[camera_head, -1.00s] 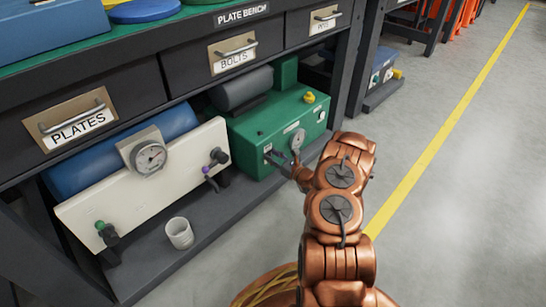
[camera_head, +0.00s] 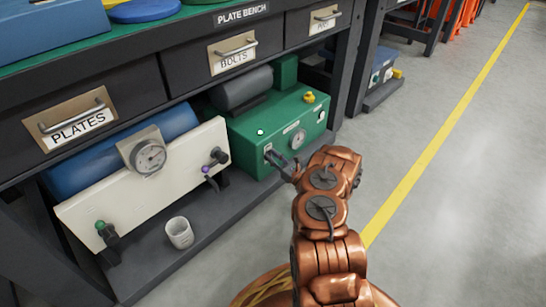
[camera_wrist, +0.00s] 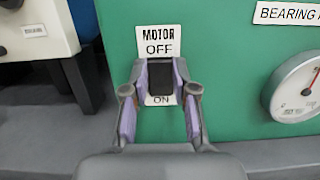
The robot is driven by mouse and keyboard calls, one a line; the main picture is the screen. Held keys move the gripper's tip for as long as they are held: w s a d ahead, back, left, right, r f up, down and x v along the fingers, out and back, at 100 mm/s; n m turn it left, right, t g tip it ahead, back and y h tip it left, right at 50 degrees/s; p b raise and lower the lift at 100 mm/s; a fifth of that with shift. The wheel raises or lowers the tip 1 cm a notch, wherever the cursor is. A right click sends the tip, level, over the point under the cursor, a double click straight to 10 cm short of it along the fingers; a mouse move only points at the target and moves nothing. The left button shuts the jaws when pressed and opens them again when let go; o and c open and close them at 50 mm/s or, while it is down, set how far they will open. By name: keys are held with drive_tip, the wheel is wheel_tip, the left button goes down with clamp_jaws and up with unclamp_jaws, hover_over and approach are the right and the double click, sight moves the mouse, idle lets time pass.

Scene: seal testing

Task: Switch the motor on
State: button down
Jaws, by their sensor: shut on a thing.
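The green motor unit (camera_head: 262,112) stands on the lower shelf, under the bolts drawer. Its MOTOR label (camera_wrist: 158,40) reads OFF at the top and ON at the bottom, with ON partly covered. A dark switch (camera_wrist: 164,80) sits between these words. My gripper (camera_wrist: 162,80) is shut on the switch, one purple-padded finger on each side. In the head view my gripper (camera_head: 274,158) meets the unit's front at its left. A small bright lamp (camera_head: 260,132) shows on the unit just above. The fingers hide part of the switch, so its exact position is unclear.
A round gauge (camera_wrist: 297,90) is on the unit's front, right of the switch. A cream panel (camera_head: 85,208) with a dial stands to the left, and a white cup (camera_head: 179,232) sits on the shelf before it. The floor at right is open.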

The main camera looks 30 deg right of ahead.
drive_tip(key=shift+f+t, duration=0.1)
drive_tip(key=shift+t, duration=0.3)
drive_tip(key=c, duration=0.9)
unclamp_jaws()
drive_tip(key=shift+s, duration=0.1)
drive_tip(key=v, duration=1.2)
